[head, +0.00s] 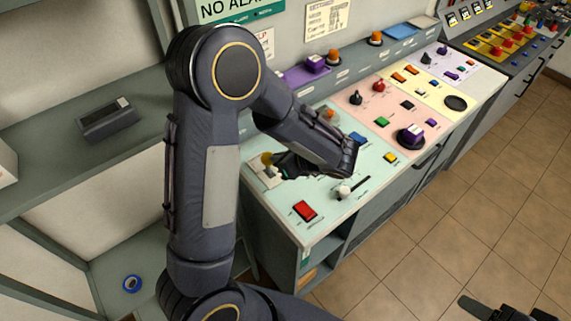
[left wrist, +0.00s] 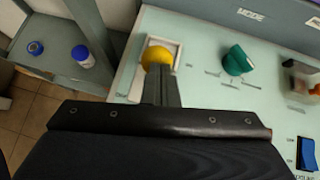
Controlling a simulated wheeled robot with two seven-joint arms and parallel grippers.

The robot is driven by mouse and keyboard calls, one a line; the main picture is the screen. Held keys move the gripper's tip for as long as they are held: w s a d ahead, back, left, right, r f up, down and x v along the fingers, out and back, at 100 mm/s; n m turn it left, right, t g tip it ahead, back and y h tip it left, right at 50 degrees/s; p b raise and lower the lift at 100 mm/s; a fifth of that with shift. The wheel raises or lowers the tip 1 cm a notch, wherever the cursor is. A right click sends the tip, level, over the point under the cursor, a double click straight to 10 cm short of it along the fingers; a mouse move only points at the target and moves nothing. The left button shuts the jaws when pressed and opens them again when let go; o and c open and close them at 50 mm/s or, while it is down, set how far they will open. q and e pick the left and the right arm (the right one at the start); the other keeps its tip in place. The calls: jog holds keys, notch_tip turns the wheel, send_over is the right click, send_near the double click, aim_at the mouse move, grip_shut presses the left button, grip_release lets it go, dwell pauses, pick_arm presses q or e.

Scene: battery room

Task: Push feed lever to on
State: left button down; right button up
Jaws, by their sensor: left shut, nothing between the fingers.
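A lever with a yellow ball knob (head: 267,158) stands in a white plate (head: 269,182) at the left end of the pale green panel; its label is not readable. My left gripper (head: 283,167) is right beside the knob, low over the panel. In the left wrist view the yellow knob (left wrist: 157,55) shows just beyond the tips of my shut, empty left fingers (left wrist: 161,80). I cannot tell whether they touch it. My right gripper (head: 512,311) shows only partly at the bottom right edge, far from the panel.
A red rocker switch (head: 305,210) and a white-knobbed slider (head: 343,190) lie near the panel's front edge. A teal rotary knob (left wrist: 237,60) is to the right of the lever. Pink and yellow panels with several controls extend to the right. Tiled floor (head: 470,220) in front is clear.

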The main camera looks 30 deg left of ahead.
pick_arm(q)
jog(key=shift+w+a+r, duration=0.15)
jog(key=shift+w+a, duration=0.1)
jog(key=shift+a, duration=0.35)
jog(key=shift+w+a+r, duration=0.1)
jog(key=shift+w+a, duration=0.15)
jog(key=shift+a, duration=0.35)
jog(key=shift+w+a, duration=0.25)
jog(key=shift+a, duration=0.3)
jog(key=shift+w+a, duration=0.2)
jog(key=shift+a, duration=0.35)
pick_arm(e)
jog(key=shift+f, duration=0.25)
